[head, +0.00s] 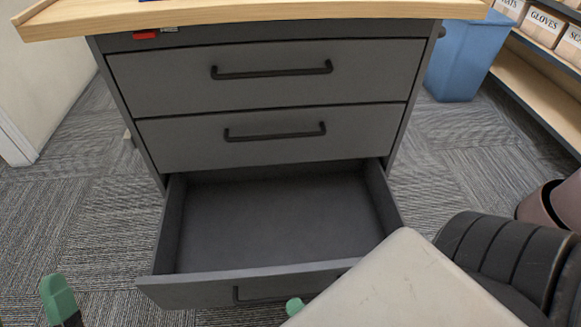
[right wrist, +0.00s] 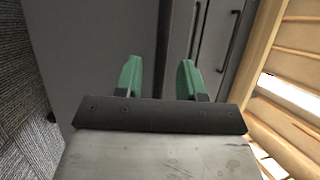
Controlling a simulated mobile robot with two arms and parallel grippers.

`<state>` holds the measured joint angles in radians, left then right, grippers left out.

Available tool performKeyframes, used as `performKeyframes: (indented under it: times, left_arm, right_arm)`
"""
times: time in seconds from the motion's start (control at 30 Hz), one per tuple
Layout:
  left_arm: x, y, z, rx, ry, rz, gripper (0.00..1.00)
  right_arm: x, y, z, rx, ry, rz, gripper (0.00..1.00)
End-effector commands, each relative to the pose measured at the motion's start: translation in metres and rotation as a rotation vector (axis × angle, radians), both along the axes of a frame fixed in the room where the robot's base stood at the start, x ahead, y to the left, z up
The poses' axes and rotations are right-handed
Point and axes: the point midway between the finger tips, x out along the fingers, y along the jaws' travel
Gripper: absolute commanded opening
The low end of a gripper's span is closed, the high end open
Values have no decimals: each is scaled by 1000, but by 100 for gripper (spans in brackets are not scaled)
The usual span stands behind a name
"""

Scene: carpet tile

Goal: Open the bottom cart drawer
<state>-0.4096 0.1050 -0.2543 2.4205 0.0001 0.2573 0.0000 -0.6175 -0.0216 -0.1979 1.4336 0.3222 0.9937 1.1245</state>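The grey cart's bottom drawer (head: 270,225) is pulled far out and is empty inside. Its black bar handle (head: 260,297) is on the front panel, partly hidden by my pale right arm. One green fingertip of my right gripper (head: 293,306) shows just below that handle in the head view. In the right wrist view both green fingers of my right gripper (right wrist: 158,72) stand apart, with grey cart surface beyond them. I see nothing clamped between them. One green finger of my left gripper (head: 60,302) shows low at the left, clear of the drawer.
The two drawers above (head: 270,78) are shut, each with a black handle. A wooden top (head: 250,12) covers the cart. A blue bin (head: 466,55) and shelves with boxes (head: 543,25) stand at the right. Carpet is clear left of the drawer.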

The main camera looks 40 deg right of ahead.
Motion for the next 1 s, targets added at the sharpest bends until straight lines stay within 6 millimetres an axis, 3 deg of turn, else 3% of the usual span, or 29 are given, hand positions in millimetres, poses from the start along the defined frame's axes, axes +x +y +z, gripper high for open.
performKeyframes:
  times: [0.2, 0.4, 1.0]
  left_arm:
    - [6, 0, -7, 23, 77, 4, 79]
    - [8, 0, -10, 29, 102, 6, 79]
    - [9, 0, -11, 32, 107, 7, 79]
  right_arm:
    - [-46, 7, -9, 0, 5, 2, 39]
    - [-73, 11, -14, 0, 3, 2, 39]
    - [-80, 12, -15, 0, 1, 1, 39]
